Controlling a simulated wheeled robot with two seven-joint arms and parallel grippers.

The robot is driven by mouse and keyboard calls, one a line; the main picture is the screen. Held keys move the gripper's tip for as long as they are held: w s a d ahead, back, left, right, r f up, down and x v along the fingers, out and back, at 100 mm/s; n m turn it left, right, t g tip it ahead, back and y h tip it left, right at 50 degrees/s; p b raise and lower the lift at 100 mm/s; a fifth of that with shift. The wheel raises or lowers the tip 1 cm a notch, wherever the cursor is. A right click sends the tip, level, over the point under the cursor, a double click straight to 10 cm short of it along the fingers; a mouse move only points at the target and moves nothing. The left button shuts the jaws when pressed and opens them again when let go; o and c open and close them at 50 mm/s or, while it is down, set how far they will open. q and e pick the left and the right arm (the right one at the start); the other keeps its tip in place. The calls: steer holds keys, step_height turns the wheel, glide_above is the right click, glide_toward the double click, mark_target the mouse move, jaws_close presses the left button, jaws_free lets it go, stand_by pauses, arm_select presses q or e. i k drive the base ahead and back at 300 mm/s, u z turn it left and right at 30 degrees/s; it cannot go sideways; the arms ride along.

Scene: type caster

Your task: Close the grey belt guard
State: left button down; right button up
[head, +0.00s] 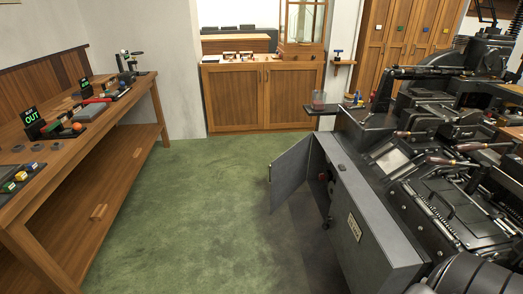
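The grey belt guard (290,172) is a flat hinged panel on the near left side of the dark casting machine. It stands open, swung out to the left over the green floor. Neither of my grippers is in view.
The large black machine (440,150) fills the right side. A wooden workbench (120,110) with tools and small signs runs along the left. A wooden cabinet (262,97) stands at the back. The green floor (190,215) between bench and machine is clear.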

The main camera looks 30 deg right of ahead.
mark_target(289, 170)
steer(key=i, duration=3.05)
steer(key=z, duration=5.6)
steer(key=k, duration=0.4)
steer(key=u, duration=1.7)
